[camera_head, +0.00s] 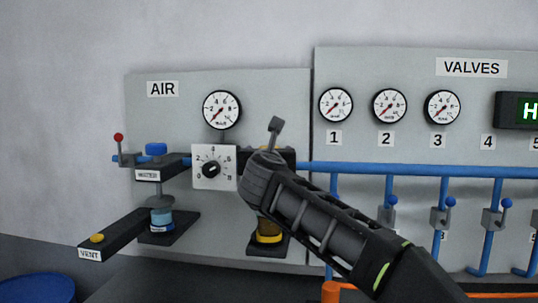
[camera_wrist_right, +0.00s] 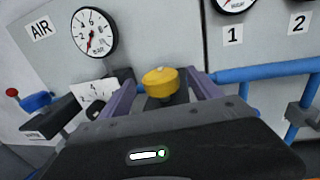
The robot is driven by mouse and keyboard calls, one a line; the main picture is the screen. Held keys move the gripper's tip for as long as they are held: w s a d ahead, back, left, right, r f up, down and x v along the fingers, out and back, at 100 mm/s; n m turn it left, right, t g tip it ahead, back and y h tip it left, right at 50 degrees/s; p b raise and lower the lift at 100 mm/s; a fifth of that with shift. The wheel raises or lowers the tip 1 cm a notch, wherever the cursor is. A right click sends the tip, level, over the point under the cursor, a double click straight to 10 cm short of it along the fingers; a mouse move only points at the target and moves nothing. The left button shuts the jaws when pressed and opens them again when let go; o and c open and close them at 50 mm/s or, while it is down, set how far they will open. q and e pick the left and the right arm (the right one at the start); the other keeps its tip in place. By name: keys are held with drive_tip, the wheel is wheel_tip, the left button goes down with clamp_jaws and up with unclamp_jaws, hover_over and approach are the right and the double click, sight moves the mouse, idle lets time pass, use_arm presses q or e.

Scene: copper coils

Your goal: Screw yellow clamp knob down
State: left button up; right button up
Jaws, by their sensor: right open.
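The yellow clamp knob (camera_wrist_right: 160,82) shows in the right wrist view, standing between the two fingers of my right gripper (camera_wrist_right: 162,92). The fingers are apart, one on each side of it, and I see a gap at each side. In the head view my right gripper (camera_head: 265,170) is at the panel, right of the regulator dial (camera_head: 211,168), and my arm hides the knob there. Below it an amber-yellow bowl (camera_head: 268,239) shows partly behind my arm. My left gripper is not in view.
The grey AIR panel (camera_head: 270,90) carries a round gauge (camera_head: 222,109). At left are a blue knob (camera_head: 156,149), a red-tipped lever (camera_head: 118,138) and a VENT arm (camera_head: 100,240).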

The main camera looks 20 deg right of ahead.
drive_tip(key=v, duration=0.4)
drive_tip(key=shift+s+a+b, duration=0.15)
drive_tip(key=shift+s+b, duration=0.2)
